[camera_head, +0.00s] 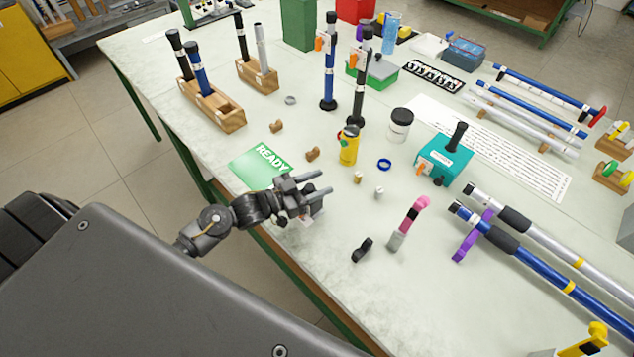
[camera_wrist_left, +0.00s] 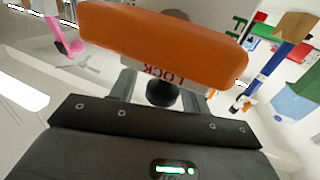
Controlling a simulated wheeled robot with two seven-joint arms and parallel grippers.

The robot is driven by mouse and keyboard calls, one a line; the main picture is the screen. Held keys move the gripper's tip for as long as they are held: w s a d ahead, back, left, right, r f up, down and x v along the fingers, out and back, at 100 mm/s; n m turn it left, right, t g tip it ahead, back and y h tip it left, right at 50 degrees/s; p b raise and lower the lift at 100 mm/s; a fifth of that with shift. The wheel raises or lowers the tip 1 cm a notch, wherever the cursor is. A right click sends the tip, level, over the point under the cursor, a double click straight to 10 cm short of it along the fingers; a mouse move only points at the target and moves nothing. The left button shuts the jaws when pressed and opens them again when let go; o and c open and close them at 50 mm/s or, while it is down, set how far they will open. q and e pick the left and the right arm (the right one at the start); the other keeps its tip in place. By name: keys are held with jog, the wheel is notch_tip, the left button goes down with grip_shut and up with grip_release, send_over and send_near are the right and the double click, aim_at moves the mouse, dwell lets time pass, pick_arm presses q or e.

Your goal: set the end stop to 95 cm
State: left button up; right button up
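My left gripper (camera_head: 319,184) is low over the near part of the table, just right of the green READY card (camera_head: 262,164). Its two fingers are apart, with no object visible between the tips in the head view. In the left wrist view a large orange part (camera_wrist_left: 165,42) with a LOCK label lies close before the fingers (camera_wrist_left: 158,85) and hides their ends. A dark round part (camera_wrist_left: 162,93) shows between the fingers, with gaps on both sides. I cannot make out a whole end stop or a 95 cm mark. My right gripper is not in view.
A yellow cylinder (camera_head: 348,147), a pink-topped grey piece (camera_head: 410,222) and a black clip (camera_head: 362,250) stand or lie near the gripper. A teal box (camera_head: 443,160) is farther right. Long rods (camera_head: 545,262) rest at the right. Wooden racks (camera_head: 215,108) are at the left.

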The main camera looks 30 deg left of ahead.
pick_arm(q)
grip_shut()
jog(key=shift+a, duration=0.1)
jog(key=a, duration=0.1)
jog(key=w+a, duration=0.1)
jog(key=a, duration=0.2)
jog(key=shift+w+a, duration=0.35)
jog(key=shift+a, duration=0.05)
grip_release()
